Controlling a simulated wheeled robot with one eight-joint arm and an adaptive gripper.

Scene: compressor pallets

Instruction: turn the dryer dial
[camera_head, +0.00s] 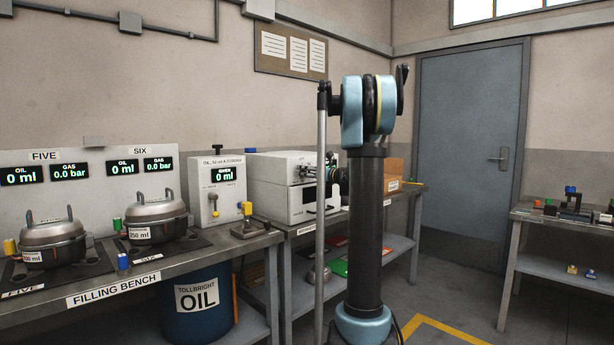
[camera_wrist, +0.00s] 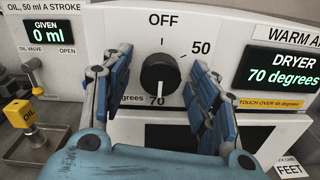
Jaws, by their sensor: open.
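The dryer dial (camera_wrist: 160,70) is a round black knob on the dryer's white front in the wrist view. Its white pointer line points down at the 70 mark; OFF is above it and 50 at upper right. The dryer display (camera_wrist: 278,68) reads 70 degrees. My gripper (camera_wrist: 161,62) is open, its blue fingers on the left and right of the dial with visible gaps; I see no contact. In the head view the dryer (camera_head: 268,182) stands against the wall, its dial hidden behind my arm.
An oil dispenser (camera_head: 205,185) reading 0 ml stands left of the dryer, with a yellow-topped part (camera_wrist: 19,112) in front. The filling bench (camera_head: 180,277) holds two metal pots. An oil drum (camera_head: 195,310) sits below. A side table (camera_head: 525,212) stands at right; floor before the door is clear.

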